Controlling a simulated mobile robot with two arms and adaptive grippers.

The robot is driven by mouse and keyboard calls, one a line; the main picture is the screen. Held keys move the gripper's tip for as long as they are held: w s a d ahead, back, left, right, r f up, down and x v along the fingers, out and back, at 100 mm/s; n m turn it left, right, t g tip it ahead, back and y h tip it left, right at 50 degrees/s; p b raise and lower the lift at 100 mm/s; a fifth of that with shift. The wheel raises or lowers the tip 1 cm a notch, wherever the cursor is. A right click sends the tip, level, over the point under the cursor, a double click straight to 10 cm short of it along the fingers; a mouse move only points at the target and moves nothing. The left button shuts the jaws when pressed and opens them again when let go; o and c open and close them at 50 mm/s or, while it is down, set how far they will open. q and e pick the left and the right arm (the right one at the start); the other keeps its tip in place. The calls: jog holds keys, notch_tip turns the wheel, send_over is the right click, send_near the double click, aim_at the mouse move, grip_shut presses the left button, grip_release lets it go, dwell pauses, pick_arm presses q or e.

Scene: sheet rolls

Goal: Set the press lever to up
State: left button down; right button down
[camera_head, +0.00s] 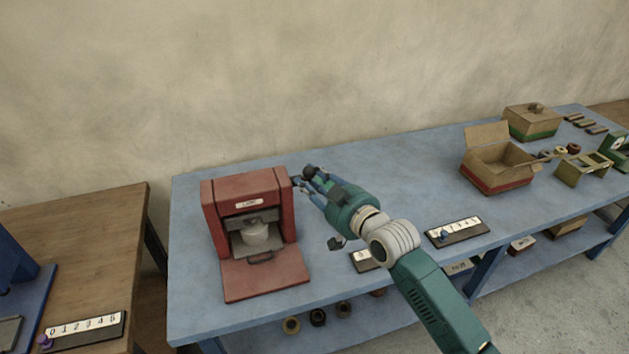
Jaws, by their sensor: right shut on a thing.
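The red press (249,214) stands on the blue table with its front flap folded down and a pale round piece (257,235) inside. Its lever is on the right side, and a dark round knob (309,172) shows there. My right gripper (308,178) reaches in from the lower right and is shut on the lever at the knob. The fingers hide most of the lever, so its exact angle is hard to tell. My left gripper is not in view.
The blue table (420,172) is clear behind my right arm. An open cardboard box (497,178) and a smaller box (531,122) stand at the right. A numbered strip (457,231) lies near the front edge. A wooden table (75,250) stands at the left.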

jog(key=c, duration=1.6)
grip_release()
jog(key=shift+a+r, duration=0.25)
jog(key=shift+r, duration=0.8)
jog(key=shift+o, duration=0.6)
jog(key=shift+w+a, duration=0.1)
jog(key=shift+w+a+f, duration=0.1)
jog(key=shift+f, duration=0.4)
jog(key=shift+f, duration=0.15)
jog(key=shift+s, duration=0.2)
jog(key=v, duration=1.1)
jog(key=shift+d, duration=0.55)
jog(key=shift+s, duration=0.15)
